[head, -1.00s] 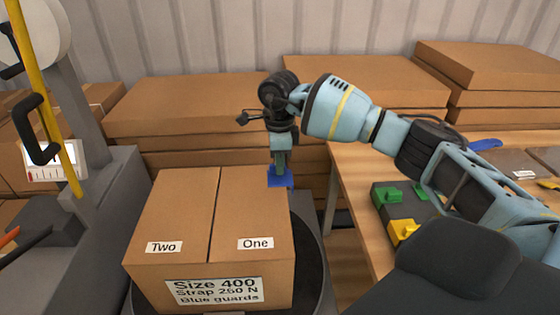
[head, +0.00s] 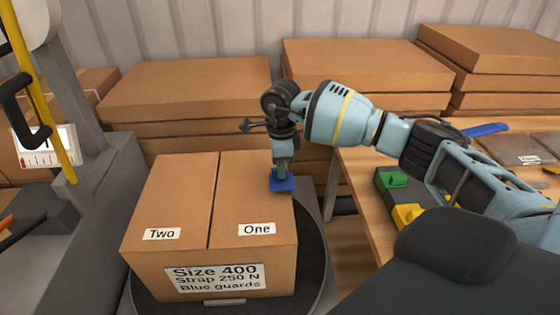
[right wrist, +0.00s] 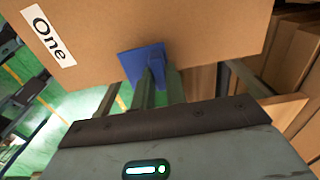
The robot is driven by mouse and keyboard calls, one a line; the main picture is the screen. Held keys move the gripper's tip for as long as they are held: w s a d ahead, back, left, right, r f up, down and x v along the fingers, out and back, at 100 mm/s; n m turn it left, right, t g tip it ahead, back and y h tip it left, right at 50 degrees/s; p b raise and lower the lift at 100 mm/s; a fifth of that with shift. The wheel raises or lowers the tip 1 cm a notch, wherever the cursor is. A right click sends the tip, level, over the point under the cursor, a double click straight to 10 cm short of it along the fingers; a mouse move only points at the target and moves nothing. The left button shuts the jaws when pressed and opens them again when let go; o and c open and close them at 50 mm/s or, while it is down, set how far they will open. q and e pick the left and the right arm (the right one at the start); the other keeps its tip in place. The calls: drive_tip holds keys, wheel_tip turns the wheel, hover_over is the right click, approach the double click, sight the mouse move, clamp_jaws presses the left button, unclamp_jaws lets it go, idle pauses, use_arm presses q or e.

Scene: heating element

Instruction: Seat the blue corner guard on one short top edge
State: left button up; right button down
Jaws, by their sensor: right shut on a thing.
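The cardboard box (head: 175,200) stands on a dark round turntable (head: 318,262), with labels "Two" and "One" on its top and "Size 400, Strap 250 N, Blue guards" on its front. My right gripper (head: 281,172) points down at the box's right top edge, shut on the blue corner guard (head: 282,184). In the right wrist view the blue guard (right wrist: 142,62) lies against or just over the box edge beside the "One" label; I cannot tell whether it is fully in contact. The gripper fingers (right wrist: 156,85) hold its upright tab. My left gripper is out of view.
A wooden table (head: 355,185) at right holds a green guard (head: 393,178), a yellow guard (head: 407,214) and a blue item (head: 486,130). Stacked flat cartons (head: 185,95) fill the back. A grey machine with a yellow post (head: 48,120) stands at left.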

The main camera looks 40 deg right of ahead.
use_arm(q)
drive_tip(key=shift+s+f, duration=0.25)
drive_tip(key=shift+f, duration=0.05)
use_arm(e)
drive_tip(key=shift+f, duration=0.8)
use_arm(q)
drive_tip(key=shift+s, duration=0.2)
use_arm(e)
drive_tip(key=shift+f, duration=0.15)
drive_tip(key=c, duration=1.3)
unclamp_jaws()
drive_tip(key=shift+c, duration=0.2)
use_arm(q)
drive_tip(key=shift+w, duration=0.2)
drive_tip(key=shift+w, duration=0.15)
